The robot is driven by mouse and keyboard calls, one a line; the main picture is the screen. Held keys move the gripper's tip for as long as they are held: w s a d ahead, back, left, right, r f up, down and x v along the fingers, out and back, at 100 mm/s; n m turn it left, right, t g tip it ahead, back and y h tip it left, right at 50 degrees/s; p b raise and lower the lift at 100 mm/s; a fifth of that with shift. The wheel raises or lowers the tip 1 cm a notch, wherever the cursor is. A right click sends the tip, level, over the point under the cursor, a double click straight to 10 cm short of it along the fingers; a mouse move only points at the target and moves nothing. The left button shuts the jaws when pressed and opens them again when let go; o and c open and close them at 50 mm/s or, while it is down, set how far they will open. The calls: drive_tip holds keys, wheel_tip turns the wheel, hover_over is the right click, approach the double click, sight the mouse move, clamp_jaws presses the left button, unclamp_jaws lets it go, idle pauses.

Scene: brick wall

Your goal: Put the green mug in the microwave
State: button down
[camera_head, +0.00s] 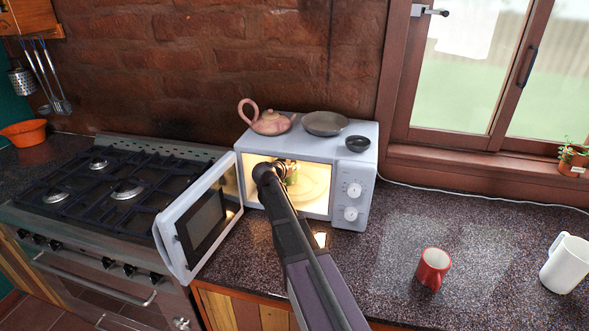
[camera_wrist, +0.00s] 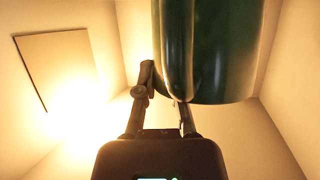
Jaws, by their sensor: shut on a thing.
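The microwave (camera_head: 343,152) is white, lit inside, and stands on the counter with its door (camera_head: 200,222) swung open to the left. My gripper (camera_wrist: 165,98) is inside the lit cavity in the wrist view. Its fingers are shut on the green mug (camera_wrist: 222,50), which is dark green and glossy and fills the top of that view. In the head view only a small part of the green mug (camera_head: 292,178) shows past my arm, inside the microwave opening. Whether the mug touches the turntable (camera_head: 316,190) cannot be told.
A red mug (camera_head: 432,268) and a white mug (camera_head: 566,264) stand on the counter at right. The stove (camera_head: 112,190) is at left.

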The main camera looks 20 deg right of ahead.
drive_tip(key=shift+s+f, duration=0.1)
drive_tip(key=c, duration=0.5)
unclamp_jaws()
drive_tip(key=shift+c, duration=0.2)
drive_tip(key=p+v, duration=0.4)
drive_tip(key=v, duration=0.8)
drive_tip(key=shift+p, duration=0.3)
